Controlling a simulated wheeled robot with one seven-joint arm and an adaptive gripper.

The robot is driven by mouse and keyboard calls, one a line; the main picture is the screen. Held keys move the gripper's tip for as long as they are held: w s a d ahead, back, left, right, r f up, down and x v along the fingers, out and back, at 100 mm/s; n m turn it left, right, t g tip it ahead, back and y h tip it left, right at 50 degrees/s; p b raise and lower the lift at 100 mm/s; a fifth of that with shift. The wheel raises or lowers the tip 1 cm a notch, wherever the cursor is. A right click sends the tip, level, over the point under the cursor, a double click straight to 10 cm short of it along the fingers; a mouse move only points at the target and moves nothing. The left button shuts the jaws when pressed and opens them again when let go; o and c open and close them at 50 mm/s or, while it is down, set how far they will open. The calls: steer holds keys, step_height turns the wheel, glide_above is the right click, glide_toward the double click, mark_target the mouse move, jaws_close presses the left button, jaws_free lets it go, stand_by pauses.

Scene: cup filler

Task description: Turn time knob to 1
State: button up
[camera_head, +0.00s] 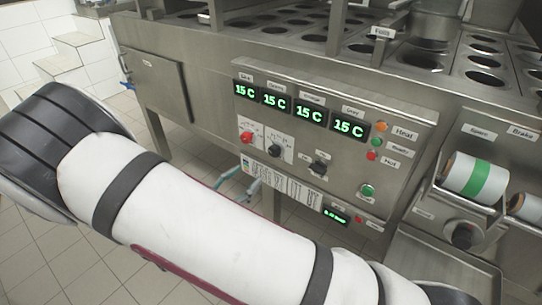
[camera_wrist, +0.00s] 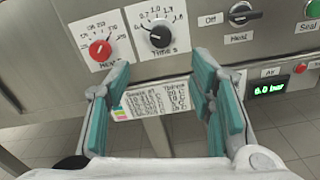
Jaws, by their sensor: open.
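The time knob is a black dial (camera_wrist: 158,37) on a white scale plate marked "Time s" in the wrist view. It also shows as a black knob (camera_head: 274,151) on the control panel in the head view. Which mark it points at is too small to tell. My gripper (camera_wrist: 162,68) is open in the wrist view, with its two teal fingers apart and nothing between them. The fingertips appear below the time knob, one to each side, and I see no contact.
A red heat knob (camera_wrist: 100,50) sits just left of the time knob. A printed table (camera_wrist: 152,99) hangs below the dials. Green displays (camera_head: 309,114) line the panel top. A striped roll (camera_head: 475,178) is further right.

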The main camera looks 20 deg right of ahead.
mark_target(272, 154)
steer(key=b+x, duration=0.2)
steer(key=x, duration=1)
steer(key=shift+w+d+b, duration=0.15)
steer(key=shift+d+b, duration=0.15)
steer(key=shift+b, duration=0.1)
steer(key=c, duration=1.2)
